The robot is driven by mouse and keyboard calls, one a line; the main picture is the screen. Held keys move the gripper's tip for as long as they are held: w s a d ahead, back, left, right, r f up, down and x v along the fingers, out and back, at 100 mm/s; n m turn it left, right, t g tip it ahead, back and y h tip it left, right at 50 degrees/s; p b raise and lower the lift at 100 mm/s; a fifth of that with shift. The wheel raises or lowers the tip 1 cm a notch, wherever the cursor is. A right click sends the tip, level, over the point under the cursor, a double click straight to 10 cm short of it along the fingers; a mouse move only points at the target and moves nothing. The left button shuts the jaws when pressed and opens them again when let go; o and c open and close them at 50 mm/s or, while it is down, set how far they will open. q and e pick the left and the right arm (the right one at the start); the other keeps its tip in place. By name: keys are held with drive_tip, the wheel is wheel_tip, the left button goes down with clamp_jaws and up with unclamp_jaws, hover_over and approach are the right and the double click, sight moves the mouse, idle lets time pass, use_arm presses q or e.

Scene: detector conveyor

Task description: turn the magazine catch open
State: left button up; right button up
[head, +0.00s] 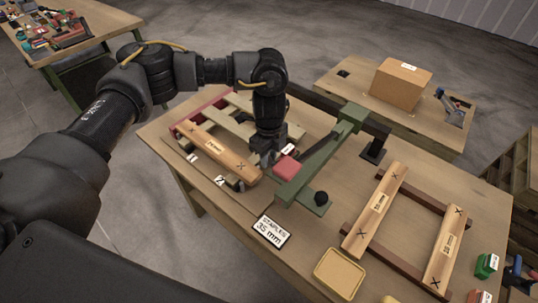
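A green stapling device stands in the middle of the wooden table, with a long green bar (305,172) running diagonally. A black round knob (321,198) sits at its near end. A red block (286,168) lies beside the bar on its left. I cannot tell which part is the magazine catch. My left gripper (264,160) points down just left of the red block, close to the end of a labelled wooden piece. Its fingertips are small and dark, so its opening and any contact are unclear. My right gripper is not in view.
A sign reading "STAPLES 35 mm" (271,231) and a yellow tray (340,273) are at the near edge. Labelled wooden pieces (217,149) lie at left, and more (376,210) at right. A cardboard box (399,84) stands on a table behind.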

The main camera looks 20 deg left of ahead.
use_arm(q)
wheel_tip(320, 180, up, 11)
drive_tip(key=b, duration=0.1)
drive_tip(key=shift+b, duration=0.35)
idle(0.3)
drive_tip(key=shift+f, duration=0.15)
